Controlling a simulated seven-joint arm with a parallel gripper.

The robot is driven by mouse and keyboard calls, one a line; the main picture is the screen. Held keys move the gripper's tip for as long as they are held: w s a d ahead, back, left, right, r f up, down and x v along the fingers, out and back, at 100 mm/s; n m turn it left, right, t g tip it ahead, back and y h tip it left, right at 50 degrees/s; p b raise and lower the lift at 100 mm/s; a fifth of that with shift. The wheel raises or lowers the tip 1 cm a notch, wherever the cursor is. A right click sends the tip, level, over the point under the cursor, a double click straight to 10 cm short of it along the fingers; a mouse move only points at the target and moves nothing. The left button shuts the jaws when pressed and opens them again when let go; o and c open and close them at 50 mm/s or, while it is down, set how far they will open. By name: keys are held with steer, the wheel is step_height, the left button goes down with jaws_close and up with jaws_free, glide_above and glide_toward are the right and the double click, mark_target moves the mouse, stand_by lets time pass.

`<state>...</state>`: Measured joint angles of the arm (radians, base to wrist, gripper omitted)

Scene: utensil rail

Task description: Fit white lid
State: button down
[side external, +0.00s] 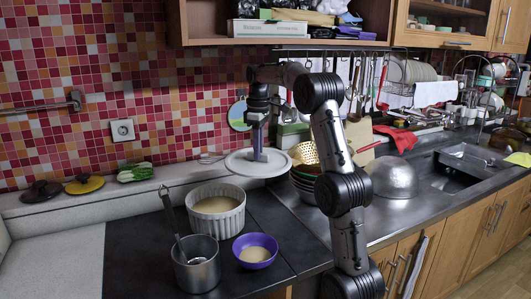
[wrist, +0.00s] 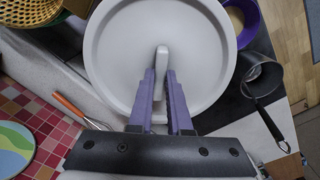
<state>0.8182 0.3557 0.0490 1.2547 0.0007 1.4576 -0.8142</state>
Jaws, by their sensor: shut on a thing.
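The white lid (side external: 240,165) is a round disc held level in the air, up and to the right of the white ribbed pot in the side view. My gripper (side external: 258,156) is shut on the lid's upright handle from above. In the wrist view the lid (wrist: 120,50) fills the top middle, and the purple fingers of my gripper (wrist: 161,82) pinch its handle. The white ribbed pot (side external: 216,222) stands open on the dark counter with pale contents inside. The lid hides the pot in the wrist view.
A metal saucepan (side external: 197,277) with a raised handle and a purple bowl (side external: 256,263) stand in front of the pot. A stack of bowls with a yellow colander (side external: 304,153) is close to the lid's right. Small lids (side external: 85,184) lie on the ledge at left.

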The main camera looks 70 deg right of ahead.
mark_target(233, 159)
steer(key=w+n, duration=0.2)
steer(key=w+a+f+n, duration=0.1)
steer(key=w+n, duration=0.1)
steer(key=w, duration=0.1)
steer(key=w+a+n, duration=0.1)
steer(key=w+n, duration=0.1)
steer(key=shift+w+a+f+n, duration=0.1)
steer(key=shift+w+f+n, duration=0.05)
steer(key=shift+w+n, duration=0.25)
steer(key=w+a+f+n, duration=0.2)
steer(key=w+a, duration=0.1)
steer(key=w, duration=0.2)
steer(key=shift+a+f, duration=0.15)
steer(key=shift+a, duration=0.15)
steer(key=shift+f, duration=2.95)
steer(key=shift+f, duration=1.05)
steer(key=c, duration=0.8)
jaws_free()
